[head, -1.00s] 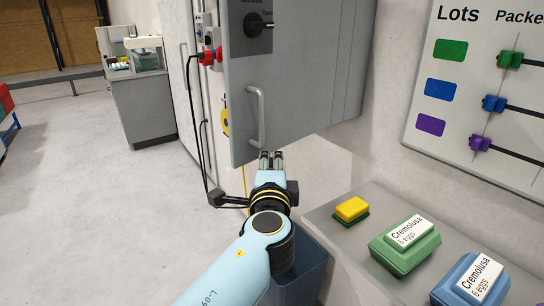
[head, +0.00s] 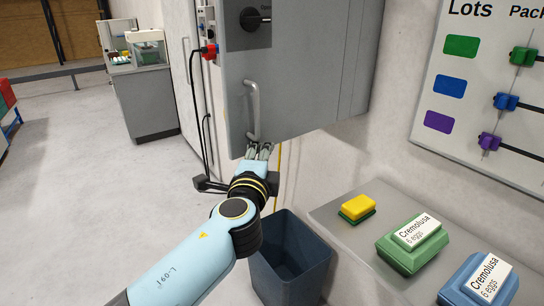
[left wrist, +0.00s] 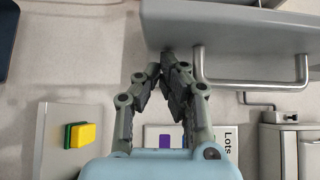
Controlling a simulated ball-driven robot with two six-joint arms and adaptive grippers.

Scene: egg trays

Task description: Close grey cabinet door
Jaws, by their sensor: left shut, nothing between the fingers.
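The grey cabinet door (head: 300,85) fills the upper middle of the head view, with a black rotary switch (head: 254,19) and a vertical metal handle (head: 254,112) near its left edge. My left gripper (head: 259,150) is shut and empty at the door's lower edge, just below the handle. In the left wrist view the gripper (left wrist: 165,72) has its fingertips close to the door's edge (left wrist: 225,28), with the handle (left wrist: 302,70) off to the right. I cannot tell whether the fingers touch the door. My right gripper is out of view.
A dark blue bin (head: 290,260) stands below the gripper. A grey shelf (head: 345,240) at the right holds a yellow-green sponge (head: 357,208) and green and blue egg boxes. Sockets with a red plug (head: 208,51) and a black cable lie left of the door.

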